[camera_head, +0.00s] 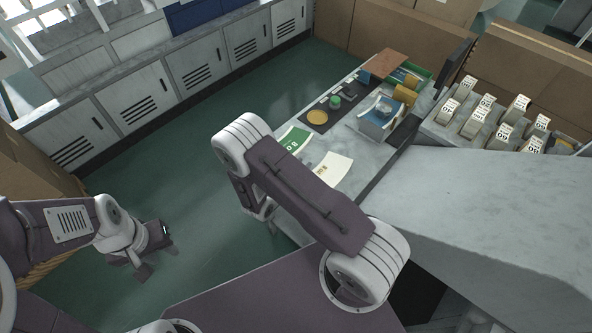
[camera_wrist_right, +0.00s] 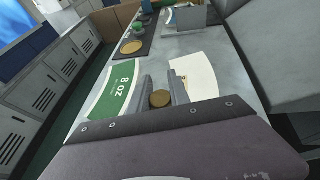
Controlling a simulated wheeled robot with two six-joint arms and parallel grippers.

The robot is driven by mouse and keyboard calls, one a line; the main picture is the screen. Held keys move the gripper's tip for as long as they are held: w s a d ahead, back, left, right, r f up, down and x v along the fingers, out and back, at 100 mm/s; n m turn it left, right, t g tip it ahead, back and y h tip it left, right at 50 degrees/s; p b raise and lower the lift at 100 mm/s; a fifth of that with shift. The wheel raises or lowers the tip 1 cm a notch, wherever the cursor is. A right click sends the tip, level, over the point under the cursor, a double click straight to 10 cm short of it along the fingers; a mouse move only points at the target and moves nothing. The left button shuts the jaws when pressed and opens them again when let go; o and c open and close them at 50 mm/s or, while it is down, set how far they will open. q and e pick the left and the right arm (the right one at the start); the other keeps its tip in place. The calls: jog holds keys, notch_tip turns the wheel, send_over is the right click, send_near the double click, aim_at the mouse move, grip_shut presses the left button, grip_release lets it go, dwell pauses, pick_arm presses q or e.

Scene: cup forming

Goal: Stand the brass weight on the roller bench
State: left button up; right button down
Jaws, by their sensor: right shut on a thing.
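The brass weight (camera_wrist_right: 160,99) shows as a round brass top between the two fingers of my right gripper (camera_wrist_right: 161,92) in the right wrist view. The gripper is shut on it, above the grey bench (camera_wrist_right: 200,62). I cannot tell the gap between weight and bench. In the head view my right arm hides the weight and gripper; the bench (camera_head: 297,230) runs behind that arm. My left gripper (camera_head: 156,252) is open and empty over the green floor at the left.
On the bench lie a green "8 OZ" sheet (camera_head: 293,140) and a cream sheet (camera_head: 332,167). A dark mat (camera_head: 325,108) behind them carries a gold disc (camera_head: 317,117) and a green piece (camera_head: 335,102). A blue-and-white holder (camera_head: 378,116) stands beside it. Labelled blocks (camera_head: 472,122) stand right.

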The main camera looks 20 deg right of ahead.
jog(key=s+d+r+b, duration=0.1)
jog(key=s+d+r, duration=0.4)
jog(key=s, duration=0.3)
jog(key=shift+r, duration=0.45)
jog(key=shift+s, duration=0.1)
